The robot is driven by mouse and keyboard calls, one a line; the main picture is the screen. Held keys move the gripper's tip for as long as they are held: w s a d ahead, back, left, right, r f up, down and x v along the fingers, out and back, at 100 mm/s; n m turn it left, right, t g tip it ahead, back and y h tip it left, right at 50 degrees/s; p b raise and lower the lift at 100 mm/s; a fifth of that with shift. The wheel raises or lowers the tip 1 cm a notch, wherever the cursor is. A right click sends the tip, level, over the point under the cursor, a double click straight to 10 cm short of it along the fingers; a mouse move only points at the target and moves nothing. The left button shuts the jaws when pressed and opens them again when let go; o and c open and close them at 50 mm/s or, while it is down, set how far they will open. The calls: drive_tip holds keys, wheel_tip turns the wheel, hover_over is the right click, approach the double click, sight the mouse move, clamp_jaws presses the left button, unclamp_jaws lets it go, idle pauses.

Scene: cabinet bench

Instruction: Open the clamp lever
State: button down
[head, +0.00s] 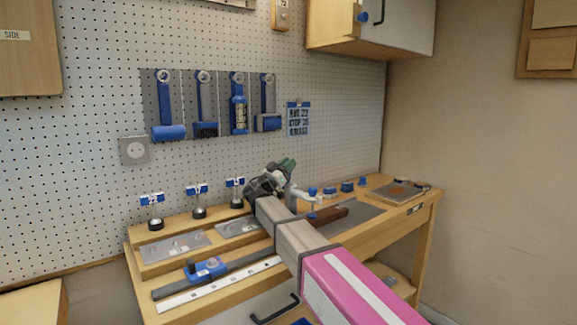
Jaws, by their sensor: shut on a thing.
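My arm reaches across the bench, and its dark wrist with a green part hangs over the bench top. My gripper (306,196) shows as a small pale shape beyond the wrist, at a blue upright piece that looks like the clamp lever (312,191). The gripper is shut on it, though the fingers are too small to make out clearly. A dark brown block (328,215) lies just below and to the right. My arm hides part of the clamp's surroundings, and I cannot tell the lever's exact angle.
Several small blue items (347,186) stand along the bench's back right. A blue slider (206,269) sits on a rail at the front left, beside a white ruler (215,286). Blue tools (238,100) hang on the pegboard. A cabinet (370,28) overhangs at upper right.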

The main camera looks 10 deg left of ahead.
drive_tip(key=c, duration=1)
unclamp_jaws()
drive_tip(key=shift+r, duration=0.55)
drive_tip(key=r, duration=0.2)
drive_tip(key=s+r, duration=0.1)
drive_tip(key=r, duration=0.1)
drive_tip(key=shift+a, duration=0.4)
drive_tip(key=s+a+r, duration=0.5)
drive_tip(key=s+r, duration=0.1)
drive_tip(key=s, duration=0.3)
drive_tip(key=shift+s, duration=0.1)
